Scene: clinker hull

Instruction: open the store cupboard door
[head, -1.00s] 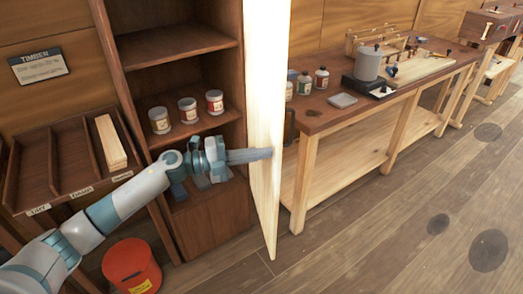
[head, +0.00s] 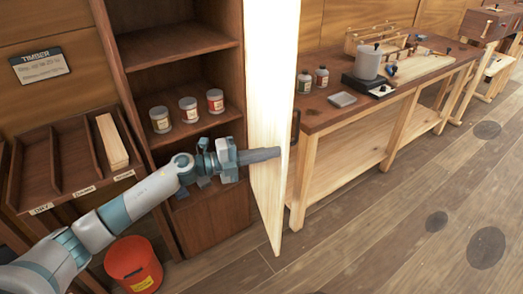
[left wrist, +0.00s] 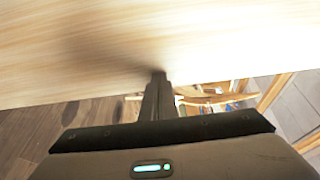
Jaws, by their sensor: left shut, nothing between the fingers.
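The store cupboard (head: 170,75) stands open in the head view, with its shelves showing. Its pale wooden door (head: 268,100) is swung well out, seen nearly edge-on. A dark handle (head: 295,125) shows at the door's far side. My left gripper (head: 276,153) is shut and empty, with its fingertips at the inner face of the door; they look to be touching it. In the left wrist view the shut fingers (left wrist: 158,90) reach to the door's pale face (left wrist: 150,40). My right gripper is not in view.
Several jars (head: 188,109) stand on a cupboard shelf. A workbench (head: 345,117) with bottles and tools stands right of the door. A red bucket (head: 133,265) is on the floor at lower left. The floor (head: 370,245) at right is clear.

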